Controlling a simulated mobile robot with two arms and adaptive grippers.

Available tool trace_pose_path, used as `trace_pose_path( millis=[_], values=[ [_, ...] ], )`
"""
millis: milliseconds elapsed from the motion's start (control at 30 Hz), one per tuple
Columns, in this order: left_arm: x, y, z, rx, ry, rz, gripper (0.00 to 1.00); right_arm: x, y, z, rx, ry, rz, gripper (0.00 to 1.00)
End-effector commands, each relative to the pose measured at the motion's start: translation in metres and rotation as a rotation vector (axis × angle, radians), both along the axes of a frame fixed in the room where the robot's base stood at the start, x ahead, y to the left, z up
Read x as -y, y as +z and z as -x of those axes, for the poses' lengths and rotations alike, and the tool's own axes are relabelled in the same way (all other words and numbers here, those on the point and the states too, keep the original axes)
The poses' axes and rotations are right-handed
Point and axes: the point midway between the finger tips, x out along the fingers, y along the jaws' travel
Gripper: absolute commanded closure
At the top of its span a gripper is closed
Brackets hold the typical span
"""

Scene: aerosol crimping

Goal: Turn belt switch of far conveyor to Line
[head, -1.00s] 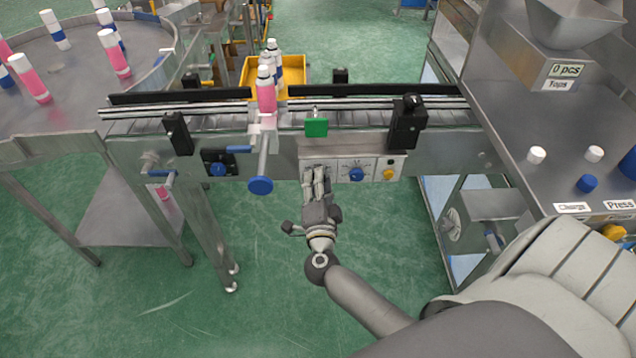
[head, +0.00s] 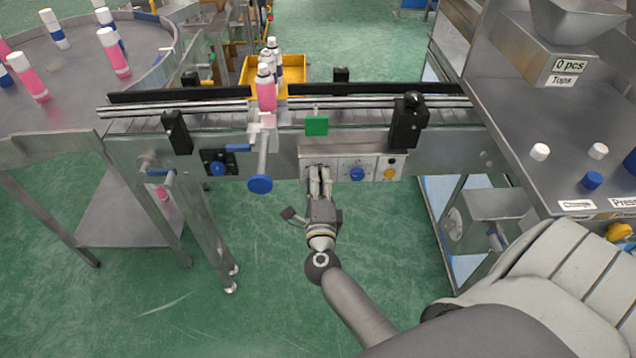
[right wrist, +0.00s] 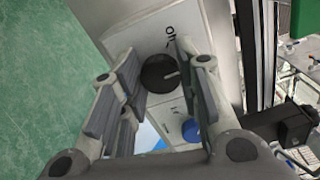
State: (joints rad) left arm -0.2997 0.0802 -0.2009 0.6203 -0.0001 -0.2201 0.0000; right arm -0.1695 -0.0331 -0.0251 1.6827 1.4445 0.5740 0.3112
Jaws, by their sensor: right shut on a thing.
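The control panel (head: 341,166) is on the front of the conveyor, below the belt. Its left knob is hidden behind my fingers in the head view. In the right wrist view this black knob (right wrist: 158,74), with a pale pointer mark, sits between my fingers. Lettering beside it is partly visible and too rotated to read surely. My right gripper (head: 318,172) points away from me at the panel's left part, shut on the black knob. Its fingers flank the knob in the right wrist view (right wrist: 160,62). My left gripper is not in view.
A blue knob (head: 357,174) and a yellow button (head: 390,174) are right of my gripper on the panel. A blue-ended handle (head: 260,184) sticks out to the left. A bottle (head: 266,92) stands on the belt. A steel machine table (head: 560,130) is at the right.

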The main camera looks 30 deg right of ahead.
Motion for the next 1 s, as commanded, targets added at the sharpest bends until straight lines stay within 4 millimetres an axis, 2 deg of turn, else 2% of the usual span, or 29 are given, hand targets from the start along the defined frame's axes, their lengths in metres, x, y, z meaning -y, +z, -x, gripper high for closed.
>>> trace_pose_path(
  millis=[500,533,667,1000],
  values=[
    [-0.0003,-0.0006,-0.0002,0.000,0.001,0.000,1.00,-0.0008,-0.0020,0.0006,0.006,0.001,-0.019,0.93],
    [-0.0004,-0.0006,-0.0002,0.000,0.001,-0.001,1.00,-0.0008,-0.0020,0.0006,0.006,0.001,-0.019,0.65],
    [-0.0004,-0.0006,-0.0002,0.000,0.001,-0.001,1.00,-0.0007,-0.0017,0.0005,0.007,0.001,-0.018,0.49],
    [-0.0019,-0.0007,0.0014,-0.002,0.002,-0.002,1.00,-0.0009,-0.0007,0.0012,0.008,0.000,-0.017,0.47]
  ],
)
